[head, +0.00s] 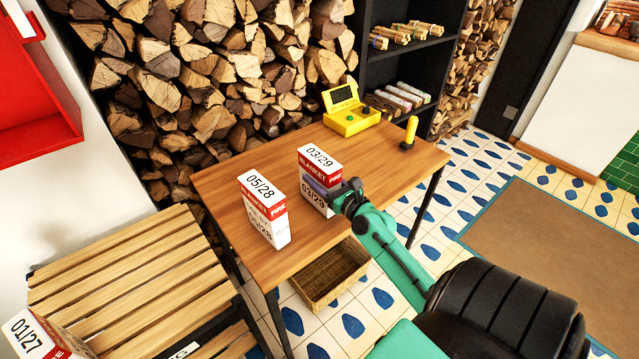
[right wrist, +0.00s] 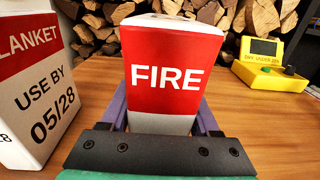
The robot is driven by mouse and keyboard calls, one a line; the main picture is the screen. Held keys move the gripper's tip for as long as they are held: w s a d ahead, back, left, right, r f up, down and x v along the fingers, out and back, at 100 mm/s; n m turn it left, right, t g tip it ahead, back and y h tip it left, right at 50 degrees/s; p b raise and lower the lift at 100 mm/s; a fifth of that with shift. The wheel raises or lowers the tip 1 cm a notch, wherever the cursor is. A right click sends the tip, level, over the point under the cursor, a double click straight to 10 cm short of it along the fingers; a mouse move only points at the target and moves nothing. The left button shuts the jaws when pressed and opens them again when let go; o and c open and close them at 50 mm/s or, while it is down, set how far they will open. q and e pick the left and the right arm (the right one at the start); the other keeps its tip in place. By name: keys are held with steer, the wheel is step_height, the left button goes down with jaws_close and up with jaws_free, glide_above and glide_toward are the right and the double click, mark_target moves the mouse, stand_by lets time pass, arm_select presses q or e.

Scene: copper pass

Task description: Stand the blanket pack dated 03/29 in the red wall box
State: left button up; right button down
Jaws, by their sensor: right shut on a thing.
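The blanket pack dated 03/29 (head: 318,160), white with a red band, stands upright on the wooden table (head: 225,180). My right gripper (head: 327,190) is shut on it, with a purple finger along its side. In the right wrist view the same pack (right wrist: 168,75) shows its red FIRE face between both fingers. The red wall box (head: 35,100) is on the white wall at the far left, partly cut off by the picture edge. My left gripper is not in view.
A pack dated 05/28 (head: 263,208) stands left of the held one. A pack dated 01/27 (head: 40,337) is by the slatted bench (head: 130,275). A yellow device (head: 350,117) and a yellow-handled object (head: 410,132) are at the table's back. A basket (head: 327,277) sits below.

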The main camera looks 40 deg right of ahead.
steer(key=shift+d, duration=0.1)
steer(key=shift+f, duration=0.2)
steer(key=shift+c, duration=0.9)
jaws_free()
steer(key=shift+o, duration=0.3)
steer(key=shift+r, duration=0.1)
steer(key=s+b, duration=0.2)
steer(key=s, duration=0.2)
steer(key=s+b, duration=0.1)
steer(key=s, duration=0.2)
steer(key=s+b, duration=0.2)
steer(key=s, duration=0.2)
steer(key=shift+s+a+f+b, duration=0.2)
steer(key=shift+s+a+b, duration=0.05)
steer(key=shift+s+b, duration=0.1)
steer(key=shift+s+r, duration=0.15)
steer(key=shift+r, duration=0.1)
